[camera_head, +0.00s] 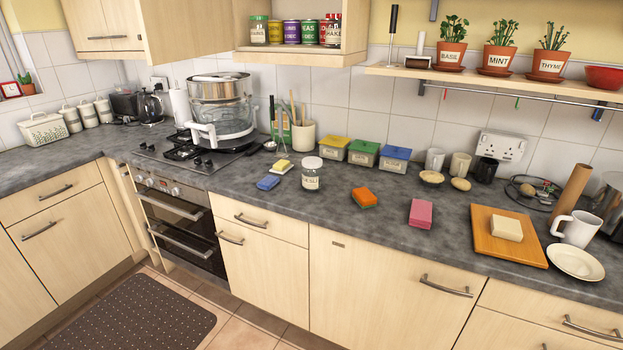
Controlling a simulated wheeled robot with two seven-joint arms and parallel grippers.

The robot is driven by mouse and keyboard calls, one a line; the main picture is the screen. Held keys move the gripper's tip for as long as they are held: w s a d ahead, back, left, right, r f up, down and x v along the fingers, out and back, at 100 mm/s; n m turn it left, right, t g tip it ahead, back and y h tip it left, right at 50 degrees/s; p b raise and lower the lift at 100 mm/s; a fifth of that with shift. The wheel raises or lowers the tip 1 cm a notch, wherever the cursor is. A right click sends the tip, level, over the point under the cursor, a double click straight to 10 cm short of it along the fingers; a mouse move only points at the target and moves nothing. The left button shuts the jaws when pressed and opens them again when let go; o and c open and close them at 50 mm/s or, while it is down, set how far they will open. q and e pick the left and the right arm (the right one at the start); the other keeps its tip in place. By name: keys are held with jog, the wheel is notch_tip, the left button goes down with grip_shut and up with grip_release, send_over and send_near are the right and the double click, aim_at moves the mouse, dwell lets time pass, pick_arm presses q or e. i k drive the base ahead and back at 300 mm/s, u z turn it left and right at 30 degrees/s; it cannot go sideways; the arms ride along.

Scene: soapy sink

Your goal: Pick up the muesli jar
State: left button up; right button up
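A glass jar with a white lid and a pale label (311,174) stands upright on the grey worktop, left of the orange sponge. It looks like the muesli jar, but its label is too small to read surely. Another lidded jar (258,31) stands at the left end of the open wall shelf. Neither of my grippers is in view, and nothing touches the jar on the worktop.
The worktop before the jar is clear.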

aim_at(313, 179)
jog(key=z, duration=0.55)
jog(key=i, duration=0.7)
jog(key=z, duration=0.45)
